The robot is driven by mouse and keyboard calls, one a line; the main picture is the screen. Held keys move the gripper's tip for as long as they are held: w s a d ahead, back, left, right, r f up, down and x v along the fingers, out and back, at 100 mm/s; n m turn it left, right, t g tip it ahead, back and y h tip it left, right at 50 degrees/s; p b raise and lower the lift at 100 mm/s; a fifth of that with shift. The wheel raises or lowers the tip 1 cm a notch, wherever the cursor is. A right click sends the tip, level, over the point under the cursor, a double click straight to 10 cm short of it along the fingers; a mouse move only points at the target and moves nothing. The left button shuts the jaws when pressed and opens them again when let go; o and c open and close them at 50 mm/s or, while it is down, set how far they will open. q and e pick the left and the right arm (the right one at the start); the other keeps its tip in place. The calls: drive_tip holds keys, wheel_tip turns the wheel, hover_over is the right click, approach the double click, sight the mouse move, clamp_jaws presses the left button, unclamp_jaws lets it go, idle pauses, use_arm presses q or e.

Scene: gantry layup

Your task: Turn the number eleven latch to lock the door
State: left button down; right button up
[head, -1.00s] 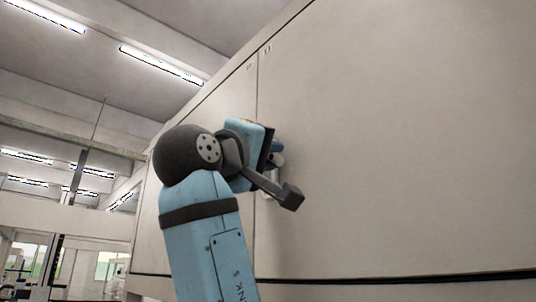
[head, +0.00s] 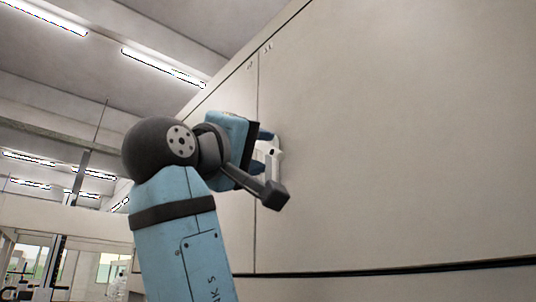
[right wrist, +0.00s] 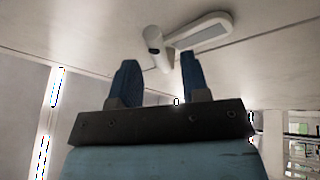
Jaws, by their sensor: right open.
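A white latch (head: 273,152) sits on the pale door panel, beside the vertical seam. In the right wrist view it has a rounded handle (right wrist: 155,44) and a long plate (right wrist: 203,29) with a grey inset. My right gripper (head: 264,151) is open and stands just off the panel in front of the latch. In the right wrist view its two dark blue fingers (right wrist: 158,62) straddle the handle's line, with the handle's end near the fingertips; I cannot tell whether they touch. My left gripper is out of view.
The large pale door panel (head: 400,130) fills the right side, with a dark line along its bottom. Small marks (head: 267,47) near the top of the seam are too small to read. Free room lies left of the panel, below ceiling lights (head: 162,68).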

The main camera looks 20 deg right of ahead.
drive_tip(key=b+v, duration=0.2)
drive_tip(key=v, duration=0.8)
